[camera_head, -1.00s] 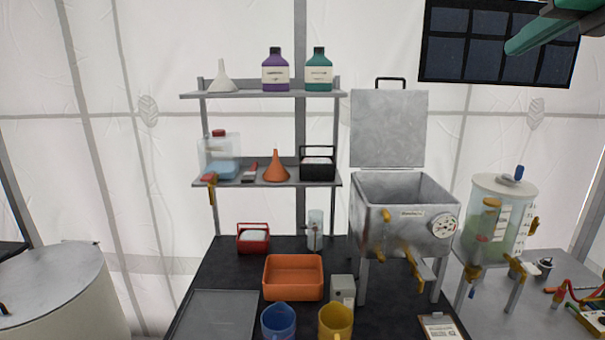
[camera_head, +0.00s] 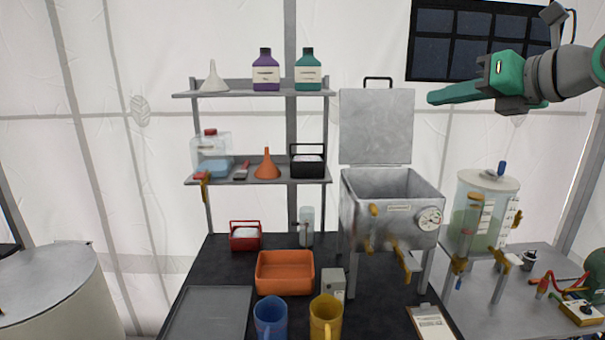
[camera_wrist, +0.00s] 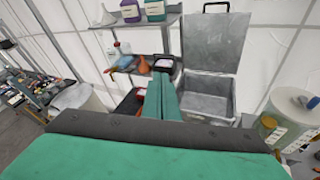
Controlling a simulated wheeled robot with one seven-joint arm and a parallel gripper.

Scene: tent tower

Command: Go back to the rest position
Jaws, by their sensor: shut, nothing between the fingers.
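My gripper (camera_head: 432,98) is at the upper right in the head view, in the air above and to the right of the open metal box. Its green fingers point left. In the wrist view my gripper (camera_wrist: 163,80) shows its two green fingers pressed together, with nothing between them. The open metal box (camera_head: 388,215), with its lid raised, stands on legs at the back of the black table. The fingers touch nothing in the head view.
A two-tier shelf (camera_head: 300,183) holds bottles and funnels. A clear tank (camera_head: 483,215) stands right of the metal box. An orange tray (camera_head: 285,280), a blue jug (camera_head: 270,318) and a yellow jug (camera_head: 326,318) stand on the table. The air left of my gripper is clear.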

